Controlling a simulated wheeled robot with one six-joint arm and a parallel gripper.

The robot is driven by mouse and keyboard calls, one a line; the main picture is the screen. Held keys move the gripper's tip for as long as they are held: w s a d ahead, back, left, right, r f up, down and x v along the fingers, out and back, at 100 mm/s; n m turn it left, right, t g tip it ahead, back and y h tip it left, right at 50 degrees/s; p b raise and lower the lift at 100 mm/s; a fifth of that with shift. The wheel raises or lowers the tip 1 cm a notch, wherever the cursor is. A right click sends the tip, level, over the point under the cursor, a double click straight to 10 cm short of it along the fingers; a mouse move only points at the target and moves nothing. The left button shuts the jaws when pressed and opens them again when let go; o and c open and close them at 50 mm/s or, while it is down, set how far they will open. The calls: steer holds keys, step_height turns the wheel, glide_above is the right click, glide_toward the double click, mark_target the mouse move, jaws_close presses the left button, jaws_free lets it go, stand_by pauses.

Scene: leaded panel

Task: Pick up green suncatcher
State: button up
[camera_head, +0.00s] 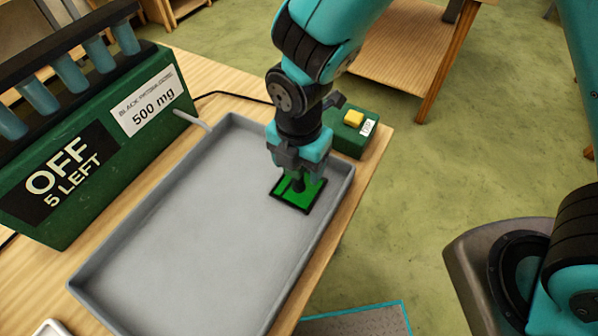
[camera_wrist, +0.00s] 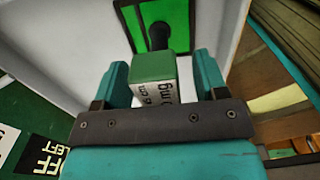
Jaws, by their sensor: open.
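The green suncatcher (camera_head: 310,190) is a flat green square with a black border, lying in the right far corner of the grey tray (camera_head: 190,220). It also shows in the wrist view (camera_wrist: 180,25). A black post rises from its middle to a green block (camera_wrist: 153,66) with a white label, partly hidden by my gripper body. My gripper (camera_head: 300,160) points down over the suncatcher. In the wrist view, its two teal fingers (camera_wrist: 162,80) are apart, one on each side of the block, with gaps showing.
A green dispenser (camera_head: 125,150) marked "OFF 5 LEFT" and "500 mg" stands left of the tray. A small green box with a yellow button (camera_head: 353,118) stands just behind the tray's far right corner, close to my gripper. The rest of the tray is empty.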

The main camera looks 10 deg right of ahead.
steer(key=shift+f, duration=0.1)
steer(key=shift+c, duration=0.5)
steer(key=c, duration=1.1)
